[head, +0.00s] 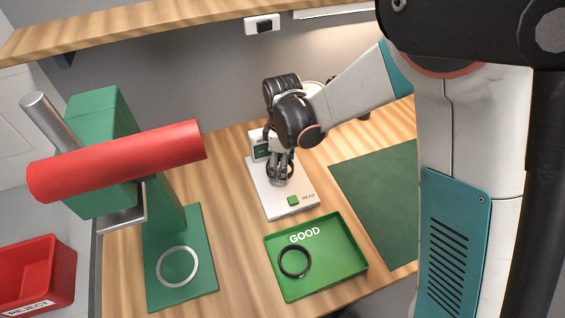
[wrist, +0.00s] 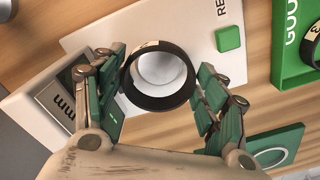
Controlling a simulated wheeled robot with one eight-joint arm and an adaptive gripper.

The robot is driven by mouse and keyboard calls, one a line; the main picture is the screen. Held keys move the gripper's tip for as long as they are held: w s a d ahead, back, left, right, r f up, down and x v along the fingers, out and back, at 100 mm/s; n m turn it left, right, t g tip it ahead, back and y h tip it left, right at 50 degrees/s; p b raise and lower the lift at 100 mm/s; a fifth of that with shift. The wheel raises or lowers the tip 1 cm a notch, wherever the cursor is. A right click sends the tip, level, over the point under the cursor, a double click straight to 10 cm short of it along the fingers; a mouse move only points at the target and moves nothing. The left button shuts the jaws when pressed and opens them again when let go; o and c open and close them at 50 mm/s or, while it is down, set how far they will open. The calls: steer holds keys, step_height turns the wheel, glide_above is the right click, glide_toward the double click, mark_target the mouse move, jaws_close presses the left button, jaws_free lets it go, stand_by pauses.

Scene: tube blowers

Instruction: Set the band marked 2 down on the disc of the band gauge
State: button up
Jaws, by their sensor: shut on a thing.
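The band gauge (head: 303,201) is a white plate with a display box and a green button. In the wrist view its pale plate (wrist: 205,25) lies below my gripper. My gripper (wrist: 162,92) is shut on a black band (wrist: 160,102) with a cream label patch; the mark on it is not readable. The band is level, and the silver disc (wrist: 160,68) shows through its opening. I cannot tell whether the band touches the disc or hangs just above it.
A green GOOD tray (head: 335,283) holds another black band (head: 295,261). A green stand with a red cylinder (head: 120,160) and a silver ring (head: 178,266) on its base is at left. A red REJECT bin (head: 55,262) stands far left. A green mat (head: 385,200) lies right.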

steer(key=shift+f+b, duration=0.6)
steer(key=shift+f, duration=0.25)
steer(key=o, duration=1.1)
step_height(320, 180, up, 12)
